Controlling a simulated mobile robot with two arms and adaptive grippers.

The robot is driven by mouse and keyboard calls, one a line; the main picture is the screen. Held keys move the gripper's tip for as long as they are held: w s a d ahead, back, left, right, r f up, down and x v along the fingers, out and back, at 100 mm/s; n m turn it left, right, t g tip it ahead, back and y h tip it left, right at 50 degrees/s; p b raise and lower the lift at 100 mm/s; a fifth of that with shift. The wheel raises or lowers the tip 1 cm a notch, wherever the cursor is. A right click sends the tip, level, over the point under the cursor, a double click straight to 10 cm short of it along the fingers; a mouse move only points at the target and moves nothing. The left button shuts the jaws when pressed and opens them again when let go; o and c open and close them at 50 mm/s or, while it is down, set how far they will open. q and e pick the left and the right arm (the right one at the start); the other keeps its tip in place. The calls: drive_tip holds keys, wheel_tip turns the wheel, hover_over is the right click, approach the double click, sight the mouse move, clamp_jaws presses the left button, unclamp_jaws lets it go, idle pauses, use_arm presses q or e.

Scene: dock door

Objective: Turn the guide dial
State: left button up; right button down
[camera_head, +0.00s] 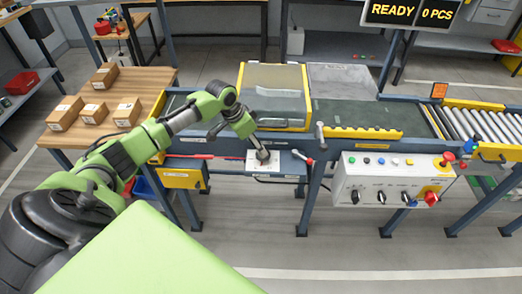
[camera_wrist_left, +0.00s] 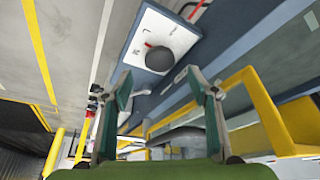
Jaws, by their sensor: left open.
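In the head view the plate (camera_head: 252,166) is on the blue frame below the conveyor, and my arm partly hides the dial. My left gripper (camera_head: 262,154) is in front of the plate. In the left wrist view its two green fingers (camera_wrist_left: 158,84) are apart and empty, with the knob beyond the tips and roughly between them. I cannot see contact. My right gripper is not in view.
A control box (camera_head: 385,180) with several knobs and buttons stands to the right. A yellow-framed cover (camera_head: 276,90) is above on the conveyor. Cartons (camera_head: 95,113) are on the wooden table at left.

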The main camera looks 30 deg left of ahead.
use_arm(q)
drive_tip(key=x, duration=0.6)
drive_tip(key=shift+r, duration=0.1)
drive_tip(key=c, duration=1.1)
